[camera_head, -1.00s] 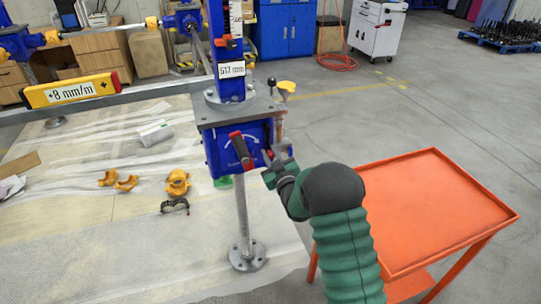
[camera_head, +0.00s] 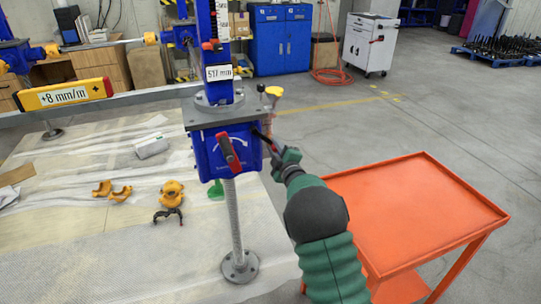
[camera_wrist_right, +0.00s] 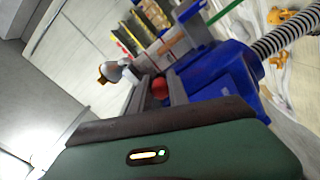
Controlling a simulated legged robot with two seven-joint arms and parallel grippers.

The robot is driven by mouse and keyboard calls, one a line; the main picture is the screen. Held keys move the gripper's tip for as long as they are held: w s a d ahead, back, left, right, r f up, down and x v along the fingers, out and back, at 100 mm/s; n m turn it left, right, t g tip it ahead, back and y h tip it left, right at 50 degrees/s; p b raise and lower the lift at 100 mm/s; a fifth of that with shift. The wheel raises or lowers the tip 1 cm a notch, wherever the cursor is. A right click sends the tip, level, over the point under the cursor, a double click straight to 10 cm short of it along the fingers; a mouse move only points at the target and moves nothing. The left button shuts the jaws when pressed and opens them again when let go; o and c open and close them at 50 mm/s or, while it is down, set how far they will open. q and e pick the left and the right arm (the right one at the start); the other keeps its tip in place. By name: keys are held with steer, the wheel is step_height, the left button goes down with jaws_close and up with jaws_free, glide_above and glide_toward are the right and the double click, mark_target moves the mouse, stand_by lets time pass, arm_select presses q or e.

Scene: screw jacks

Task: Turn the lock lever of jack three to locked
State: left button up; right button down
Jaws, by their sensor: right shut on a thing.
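The jack (camera_head: 226,150) stands in the middle of the head view, a blue box on a threaded post with a display reading 517 mm. A red lever (camera_head: 229,152) on its front face tilts, lower end to the right, beside a white curved arrow. My right gripper (camera_head: 270,143) is at the box's right side, apart from that front lever. In the wrist view it is shut on a red knob (camera_wrist_right: 159,88), between the two grey fingers. The knob's mounting is mostly hidden, so I cannot tell which part it belongs to. My left gripper is not in view.
A yellow level (camera_head: 65,94) reading +8 mm/m lies on the beam at left. Yellow-orange clamps (camera_head: 172,190) lie on the sheeted floor. An orange cart (camera_head: 420,205) stands close at right. A yellow cap (camera_head: 274,91) and dark knob rise behind the jack plate.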

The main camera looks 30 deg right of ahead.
steer(key=shift+s+d+r+n+b, duration=0.1)
steer(key=shift+d+r+n+b, duration=0.3)
steer(key=shift+r+n, duration=0.8)
steer(key=shift+s+d+r+n+b, duration=0.1)
steer(key=shift+d+r+n+b, duration=0.3)
steer(key=shift+n, duration=1.35)
steer(key=shift+d+r+n+b, duration=0.15)
steer(key=shift+r+n+b, duration=0.45)
steer(key=shift+r+n, duration=0.65)
steer(key=shift+f+n, duration=0.15)
steer(key=shift+n, duration=0.15)
steer(key=c, duration=1.5)
jaws_free()
steer(key=shift+o, duration=1)
steer(key=shift+a, duration=0.1)
